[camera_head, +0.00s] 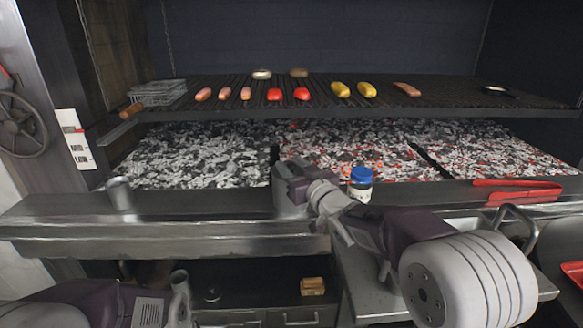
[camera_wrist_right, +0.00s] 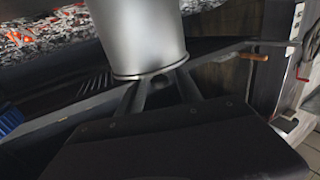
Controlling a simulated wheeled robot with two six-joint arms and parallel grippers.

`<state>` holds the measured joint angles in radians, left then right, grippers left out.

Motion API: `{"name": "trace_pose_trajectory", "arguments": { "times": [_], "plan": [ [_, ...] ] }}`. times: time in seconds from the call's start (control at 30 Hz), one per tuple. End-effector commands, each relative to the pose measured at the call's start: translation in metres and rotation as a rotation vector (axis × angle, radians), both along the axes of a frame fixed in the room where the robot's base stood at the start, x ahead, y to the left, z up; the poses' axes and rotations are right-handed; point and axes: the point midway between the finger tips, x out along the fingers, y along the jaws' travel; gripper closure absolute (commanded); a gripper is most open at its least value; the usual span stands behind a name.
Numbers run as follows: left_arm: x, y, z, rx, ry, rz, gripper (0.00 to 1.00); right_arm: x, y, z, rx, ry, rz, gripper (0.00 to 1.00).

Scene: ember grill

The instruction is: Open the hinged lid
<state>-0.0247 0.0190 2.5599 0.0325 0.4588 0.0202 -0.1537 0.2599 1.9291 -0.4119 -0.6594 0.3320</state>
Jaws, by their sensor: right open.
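I cannot clearly make out which part is the hinged lid. A steel panel (camera_head: 385,290) with a curved bar handle (camera_head: 519,226) close to its right end lies below the ledge at right, partly hidden by my right arm. My right gripper (camera_head: 285,188) is open over the front ledge, left of a blue-capped jar (camera_head: 360,188). In the right wrist view, the fingers (camera_wrist_right: 158,95) reach toward a large metal cylinder (camera_wrist_right: 142,40); I cannot tell whether they touch it. The blue cap (camera_wrist_right: 9,120) shows at the left edge. My left arm enters at lower left; its gripper is out of view.
The steel ledge (camera_head: 220,225) runs across the front, with a metal cup (camera_head: 121,194) at left and red tongs (camera_head: 517,192) at right. Glowing coals (camera_head: 210,155) lie behind it. A grate (camera_head: 430,98) above holds several foods and a wire basket (camera_head: 160,93).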

Motion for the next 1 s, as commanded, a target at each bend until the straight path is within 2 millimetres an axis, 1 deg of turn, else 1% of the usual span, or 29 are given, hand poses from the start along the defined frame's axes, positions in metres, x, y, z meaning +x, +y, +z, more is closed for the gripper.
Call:
{"name": "trace_pose_trajectory", "arguments": {
  "times": [0.1, 0.3, 0.33, 0.37, 0.4, 0.47, 1.0],
  "plan": [
    [-0.0001, 0.0000, -0.0004, 0.000, 0.000, 0.000, 0.64, 0.0055, 0.0026, -0.0005, 0.001, 0.001, 0.000, 0.58],
    [-0.0001, 0.0000, -0.0003, 0.000, 0.000, 0.000, 0.64, 0.0058, 0.0027, -0.0002, 0.001, 0.001, 0.000, 0.58],
    [-0.0001, 0.0000, -0.0003, 0.000, 0.000, 0.000, 0.64, 0.0058, 0.0027, -0.0002, 0.001, 0.001, 0.000, 0.63],
    [-0.0001, 0.0000, -0.0003, 0.000, 0.000, 0.000, 0.64, 0.0057, 0.0026, -0.0001, 0.001, 0.001, 0.000, 0.72],
    [-0.0001, 0.0000, -0.0003, 0.000, 0.000, 0.000, 0.64, 0.0058, 0.0026, -0.0002, 0.001, 0.001, 0.000, 0.83],
    [-0.0001, 0.0000, -0.0003, 0.000, 0.000, 0.000, 0.64, 0.0057, 0.0025, -0.0001, 0.001, 0.001, 0.000, 0.99],
    [-0.0001, 0.0000, -0.0003, 0.000, 0.000, 0.000, 0.64, 0.0056, 0.0025, -0.0001, 0.001, 0.001, 0.000, 1.00]
  ]
}}
